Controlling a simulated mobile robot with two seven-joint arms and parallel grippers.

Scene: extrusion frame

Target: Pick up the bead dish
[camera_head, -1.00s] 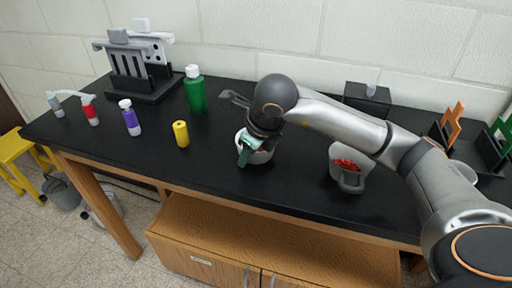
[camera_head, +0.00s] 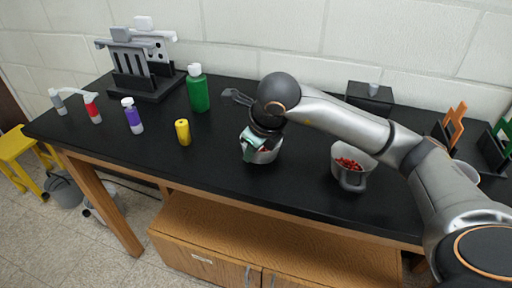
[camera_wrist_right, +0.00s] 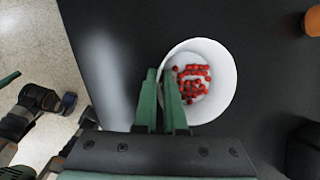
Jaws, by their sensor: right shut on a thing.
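The bead dish (camera_head: 268,156) is a round white bowl with red beads in it, near the middle of the black table. My right gripper (camera_head: 252,143) reaches down over its left side, and its green fingers are shut on the rim. In the right wrist view, the dish (camera_wrist_right: 225,92) shows from above, with the beads loose on its bottom. The closed fingers of my right gripper (camera_wrist_right: 164,98) cross its left wall. I cannot tell whether the dish touches the table. My left gripper is not in the head view.
A grey scoop-shaped container (camera_head: 352,180) with red beads stands to the right. A yellow cylinder (camera_head: 183,132), a purple bottle (camera_head: 132,117) and a green bottle (camera_head: 198,92) stand to the left. A dark box (camera_head: 369,98) is behind my arm. Table between dish and scoop is clear.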

